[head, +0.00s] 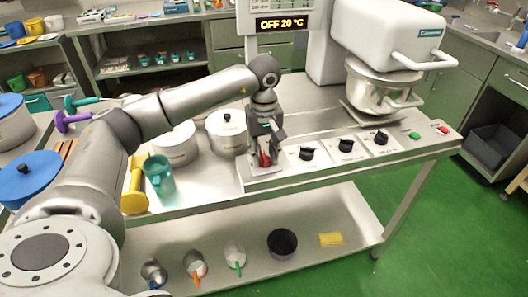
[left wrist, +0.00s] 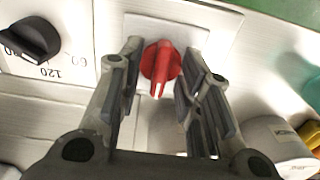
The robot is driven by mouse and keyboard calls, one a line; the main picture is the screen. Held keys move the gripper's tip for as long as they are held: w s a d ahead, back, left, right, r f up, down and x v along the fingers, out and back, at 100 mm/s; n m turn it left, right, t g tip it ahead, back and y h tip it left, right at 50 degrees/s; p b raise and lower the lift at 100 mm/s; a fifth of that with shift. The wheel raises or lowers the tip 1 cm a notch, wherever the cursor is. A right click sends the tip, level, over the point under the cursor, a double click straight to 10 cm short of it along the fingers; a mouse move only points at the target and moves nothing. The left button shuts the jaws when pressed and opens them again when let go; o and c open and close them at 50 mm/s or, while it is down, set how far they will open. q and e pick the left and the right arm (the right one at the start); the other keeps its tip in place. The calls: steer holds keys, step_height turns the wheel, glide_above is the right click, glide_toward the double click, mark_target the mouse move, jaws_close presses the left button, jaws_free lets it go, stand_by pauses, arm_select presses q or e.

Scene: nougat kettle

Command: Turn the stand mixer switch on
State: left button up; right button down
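A red rotary switch (head: 265,158) sits on a white plate at the left end of the control panel on the table's front. In the left wrist view the red switch (left wrist: 161,65) shows with its pointer toward the picture's bottom. My left gripper (head: 266,146) is at the red switch. In the left wrist view my left gripper (left wrist: 168,85) is open, with a finger on each side of the switch and gaps visible. The white stand mixer (head: 390,45) with its steel bowl (head: 380,88) stands at the back right. My right gripper is not in view.
Black knobs (head: 307,153), a green button (head: 414,135) and a red button (head: 442,130) line the panel to the right. A display (head: 281,23) reads OFF 20 °C.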

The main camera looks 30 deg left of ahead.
mark_target(264, 155)
arm_select(q)
step_height(264, 155, up, 12)
stand_by(0.6)
stand_by(0.4)
